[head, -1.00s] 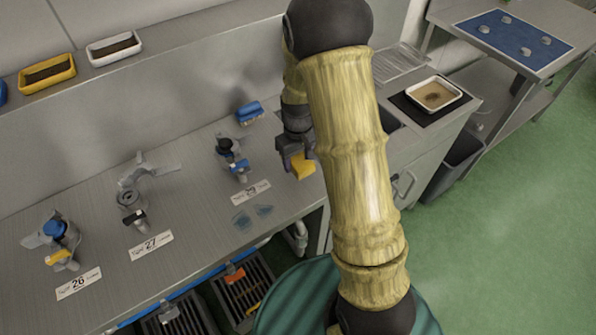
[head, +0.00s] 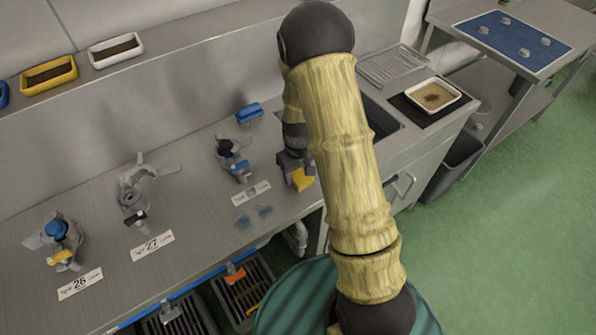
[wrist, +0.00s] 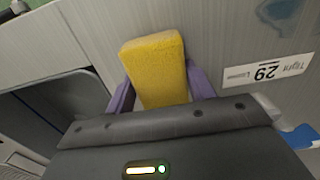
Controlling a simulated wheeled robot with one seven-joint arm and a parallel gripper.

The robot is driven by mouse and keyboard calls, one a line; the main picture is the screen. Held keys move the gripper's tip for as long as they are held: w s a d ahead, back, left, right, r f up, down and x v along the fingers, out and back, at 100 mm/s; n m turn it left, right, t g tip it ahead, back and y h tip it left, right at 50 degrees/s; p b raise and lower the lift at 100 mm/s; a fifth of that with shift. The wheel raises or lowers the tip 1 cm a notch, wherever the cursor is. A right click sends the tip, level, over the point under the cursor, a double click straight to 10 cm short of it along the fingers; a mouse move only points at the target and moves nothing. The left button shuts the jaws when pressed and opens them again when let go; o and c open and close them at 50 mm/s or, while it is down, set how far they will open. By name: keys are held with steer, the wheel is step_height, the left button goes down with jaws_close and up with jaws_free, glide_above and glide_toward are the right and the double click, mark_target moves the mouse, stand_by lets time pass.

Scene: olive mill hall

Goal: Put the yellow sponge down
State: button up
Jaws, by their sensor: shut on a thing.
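The yellow sponge (head: 301,179) is between the fingers of my gripper (head: 294,172), near the right end of the steel counter in the head view. In the wrist view the sponge (wrist: 155,68) sits between the two purple fingers of my gripper (wrist: 160,88), which are shut on it. It is close to the counter (wrist: 215,35); I cannot tell whether it touches the surface. My arm hides part of the counter's right end in the head view.
Several metal fixtures stand to the left, by paper labels 26 (head: 80,284), 27 (head: 152,245) and 29 (head: 251,193). A blue brush (head: 249,113) lies behind. The sink (head: 380,120) is at the right, beside a white tray (head: 433,95). Bare counter shows between the fixtures.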

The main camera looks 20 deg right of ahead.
mark_target(298, 172)
steer(key=shift+f, duration=0.1)
steer(key=shift+f, duration=0.1)
steer(key=o, duration=1)
steer(key=shift+o, duration=0.2)
step_height(298, 172, up, 12)
steer(key=b, duration=0.1)
steer(key=shift+r, duration=0.2)
